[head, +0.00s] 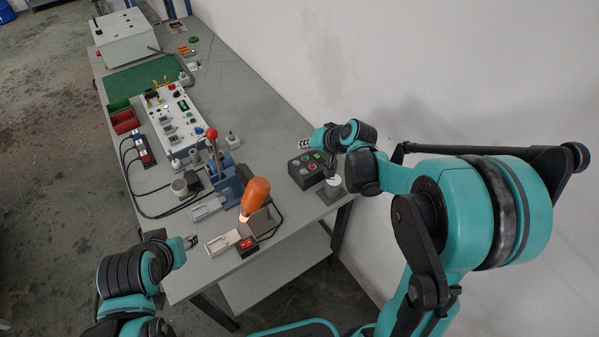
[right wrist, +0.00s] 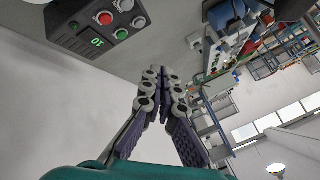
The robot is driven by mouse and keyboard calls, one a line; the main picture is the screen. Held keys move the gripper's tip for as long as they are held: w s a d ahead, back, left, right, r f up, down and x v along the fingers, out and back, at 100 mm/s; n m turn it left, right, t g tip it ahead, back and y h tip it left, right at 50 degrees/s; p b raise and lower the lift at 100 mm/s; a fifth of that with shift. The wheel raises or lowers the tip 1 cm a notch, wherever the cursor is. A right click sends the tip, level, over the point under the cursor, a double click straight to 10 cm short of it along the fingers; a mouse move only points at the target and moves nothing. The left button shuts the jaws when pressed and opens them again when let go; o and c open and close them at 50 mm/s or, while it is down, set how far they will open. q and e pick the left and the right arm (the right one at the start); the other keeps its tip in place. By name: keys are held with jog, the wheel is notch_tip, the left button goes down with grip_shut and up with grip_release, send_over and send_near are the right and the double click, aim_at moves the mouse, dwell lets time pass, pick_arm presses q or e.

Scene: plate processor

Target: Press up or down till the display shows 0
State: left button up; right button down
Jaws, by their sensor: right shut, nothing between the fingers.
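The dark control box (head: 298,177) sits near the right edge of the table. In the right wrist view the box (right wrist: 65,38) is at the upper left, with red, green and white round buttons and a small display (right wrist: 97,42). The display's green digits look like a 0 and a 1; the view is turned, so I cannot tell their order. My right gripper (head: 306,143) is shut and empty just beyond the box; its fingertips (right wrist: 151,73) appear apart from the buttons. My left gripper (head: 191,241) is near the table's front left edge; its jaw state is unclear.
A grey stand (head: 329,195) is close beside the box. A lever press with a red knob (head: 211,134), an orange-handled device (head: 256,193) and a red switch (head: 247,244) stand to the left. A wall (head: 330,60) runs along the right.

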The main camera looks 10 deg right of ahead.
aim_at(305, 172)
jog(key=shift+f, duration=0.1)
dwell(0.3)
notch_tip(305, 172, down, 9)
jog(key=b, duration=0.7)
dwell(1.2)
jog(key=shift+f+b, duration=0.25)
jog(key=shift+b, duration=0.2)
jog(key=shift+f+b, duration=0.35)
jog(key=shift+f, duration=0.1)
dwell(0.4)
jog(key=shift+r, duration=0.1)
jog(key=shift+r+p, duration=0.65)
jog(key=shift+r, duration=0.15)
